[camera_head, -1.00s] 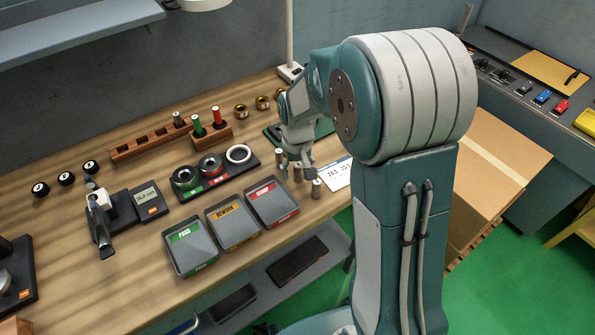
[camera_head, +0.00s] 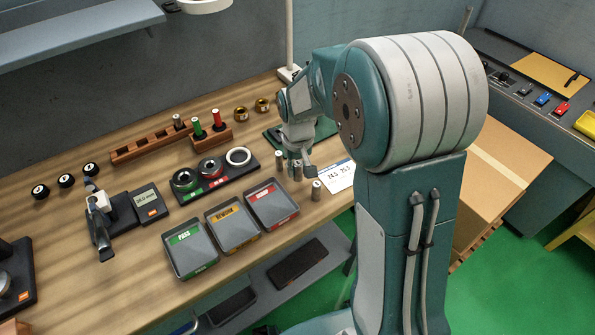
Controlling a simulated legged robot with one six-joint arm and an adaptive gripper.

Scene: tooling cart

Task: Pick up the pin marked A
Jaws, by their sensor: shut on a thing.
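Several short grey metal pins stand at the right end of the wooden bench. One pin (camera_head: 279,160) is left of my gripper, and another pin (camera_head: 316,190) stands in front of it, near the white printed card. My gripper (camera_head: 302,168) points down, low over the bench, and is shut on a grey pin (camera_head: 297,172) between these two. The fingers partly hide the held pin. The letters on the pins are too small to read, so I cannot tell which is A. I cannot tell whether the held pin touches the bench.
Three trays, green (camera_head: 190,250), yellow (camera_head: 232,224) and red (camera_head: 272,204), lie left of the pins. A black ring holder (camera_head: 215,176) and a wooden rack (camera_head: 150,148) stand behind. A white card (camera_head: 340,176) lies to the right. A lamp post (camera_head: 289,35) rises behind my arm.

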